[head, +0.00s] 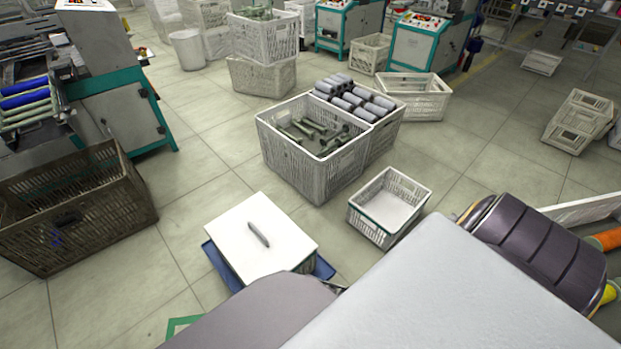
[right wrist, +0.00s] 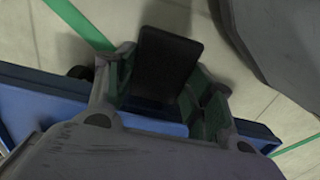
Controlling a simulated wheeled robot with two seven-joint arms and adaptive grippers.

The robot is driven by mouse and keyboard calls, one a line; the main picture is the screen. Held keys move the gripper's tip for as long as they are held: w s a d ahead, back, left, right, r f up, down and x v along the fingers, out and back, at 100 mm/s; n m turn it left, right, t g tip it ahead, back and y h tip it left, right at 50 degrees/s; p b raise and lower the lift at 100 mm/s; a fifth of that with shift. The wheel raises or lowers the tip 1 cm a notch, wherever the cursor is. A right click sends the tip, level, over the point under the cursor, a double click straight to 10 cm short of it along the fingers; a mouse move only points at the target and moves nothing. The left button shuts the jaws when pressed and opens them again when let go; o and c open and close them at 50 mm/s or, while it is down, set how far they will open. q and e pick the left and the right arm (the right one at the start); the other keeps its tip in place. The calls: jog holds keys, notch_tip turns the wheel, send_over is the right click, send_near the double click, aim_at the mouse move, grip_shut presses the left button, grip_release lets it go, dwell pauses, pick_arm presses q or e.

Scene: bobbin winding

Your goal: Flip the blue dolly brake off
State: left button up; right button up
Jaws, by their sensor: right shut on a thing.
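The blue dolly (head: 218,265) stands on the floor under a crate with a white lid (head: 260,232) in the head view. Its blue edge (right wrist: 40,100) also runs across the right wrist view. A flat black brake pedal (right wrist: 168,62) sticks out at the dolly's edge. My right gripper (right wrist: 160,72) has its green-padded fingers on both sides of the pedal and is shut on it. In the head view my own arm hides the pedal and most of this gripper. My left gripper is not in view.
A small white crate (head: 372,225) stands right of the dolly. Behind it is a crate of green bobbins (head: 290,165). A brown crate (head: 110,225) stands at the left. Green floor tape (head: 180,325) lies near the dolly. Floor left of the dolly is clear.

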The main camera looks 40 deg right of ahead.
jog(key=shift+r+g, duration=0.1)
jog(key=shift+g, duration=0.4)
jog(key=o, duration=1.5)
jog(key=shift+w, duration=0.1)
jog(key=shift+c, duration=0.2)
jog(key=shift+r, duration=0.25)
notch_tip(320, 180, up, 11)
jog(key=w, duration=0.1)
jog(key=shift+w+r, duration=0.15)
jog(key=shift+r, duration=0.05)
dwell(0.3)
jog(key=shift+a, duration=0.1)
dwell(0.5)
